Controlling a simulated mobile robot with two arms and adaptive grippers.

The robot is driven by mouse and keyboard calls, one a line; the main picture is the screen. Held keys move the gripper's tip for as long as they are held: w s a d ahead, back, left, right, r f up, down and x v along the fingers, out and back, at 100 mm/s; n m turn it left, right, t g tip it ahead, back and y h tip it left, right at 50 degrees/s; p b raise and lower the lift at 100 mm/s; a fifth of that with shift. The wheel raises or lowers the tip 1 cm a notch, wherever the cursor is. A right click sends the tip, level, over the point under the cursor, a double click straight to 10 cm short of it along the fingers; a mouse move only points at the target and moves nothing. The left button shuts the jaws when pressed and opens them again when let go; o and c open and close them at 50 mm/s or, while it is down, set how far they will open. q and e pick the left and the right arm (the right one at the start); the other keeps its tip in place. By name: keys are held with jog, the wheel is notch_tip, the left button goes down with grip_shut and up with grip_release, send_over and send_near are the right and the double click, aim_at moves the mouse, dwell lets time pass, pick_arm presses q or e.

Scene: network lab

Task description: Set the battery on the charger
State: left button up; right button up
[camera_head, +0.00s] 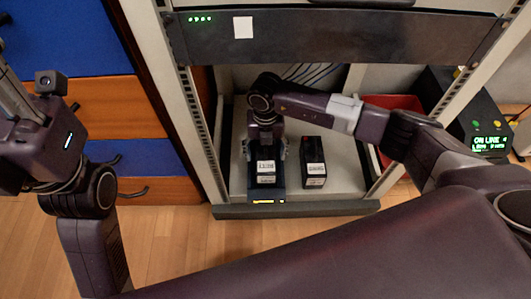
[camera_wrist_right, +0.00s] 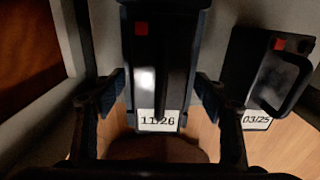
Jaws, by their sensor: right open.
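A black battery labelled 11/26 (camera_head: 266,167) stands in the bottom of the rack, on or just behind the dark charger (camera_head: 267,198) with its yellow lights. My right gripper (camera_head: 265,150) is open, with a finger on each side of this battery. In the right wrist view the battery (camera_wrist_right: 160,75) shows between the fingers (camera_wrist_right: 160,95), with visible gaps on both sides. A second black battery (camera_head: 313,165), labelled 03/25 in the right wrist view (camera_wrist_right: 262,75), stands to its right. My left arm is at the left edge; its fingers are not clear.
The rack posts (camera_head: 197,125) stand either side of my right arm, under a dark rack unit (camera_head: 330,35). A red bin (camera_head: 400,104) and a box with a green display (camera_head: 487,143) are at the right. The rack floor is bare right of the second battery.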

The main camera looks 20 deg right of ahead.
notch_tip(320, 180, up, 12)
jog(key=shift+w+f, duration=0.1)
jog(key=shift+f, duration=0.15)
